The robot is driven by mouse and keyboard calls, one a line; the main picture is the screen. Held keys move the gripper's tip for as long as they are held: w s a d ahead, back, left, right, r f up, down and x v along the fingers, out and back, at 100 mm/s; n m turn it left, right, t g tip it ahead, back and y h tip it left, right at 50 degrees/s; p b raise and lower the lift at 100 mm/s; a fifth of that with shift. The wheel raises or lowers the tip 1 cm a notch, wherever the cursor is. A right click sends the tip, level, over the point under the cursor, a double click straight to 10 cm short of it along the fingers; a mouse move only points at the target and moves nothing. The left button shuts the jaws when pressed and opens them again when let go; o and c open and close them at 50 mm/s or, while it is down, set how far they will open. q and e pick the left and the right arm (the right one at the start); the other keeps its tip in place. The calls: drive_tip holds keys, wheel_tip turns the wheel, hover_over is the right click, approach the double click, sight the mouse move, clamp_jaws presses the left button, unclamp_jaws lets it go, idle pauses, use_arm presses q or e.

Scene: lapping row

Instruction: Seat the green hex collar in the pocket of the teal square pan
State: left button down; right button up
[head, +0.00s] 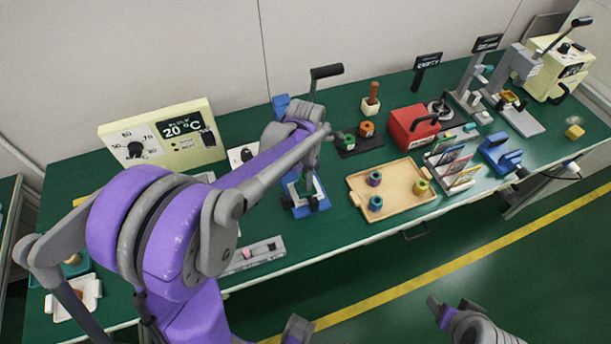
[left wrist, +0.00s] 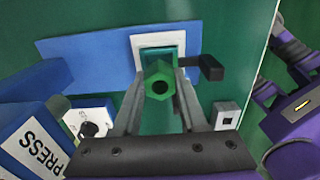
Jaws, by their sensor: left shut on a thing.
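A black lever (left wrist: 211,68) sticks out right of the pan. A dial block (left wrist: 92,122) stands left of the fingers. In the head view, a wooden tray (head: 400,201) with several collars lies right of the press. A grey strip (head: 258,254) lies near the front edge.

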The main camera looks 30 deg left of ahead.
use_arm(q)
drive_tip(key=shift+f+b, duration=0.65)
drive_tip(key=shift+f, duration=0.2)
drive_tip(key=shift+c, duration=1.8)
unclamp_jaws()
wheel_tip(320, 180, up, 11)
drive_tip(key=p, duration=0.1)
drive_tip(key=shift+f, duration=0.1)
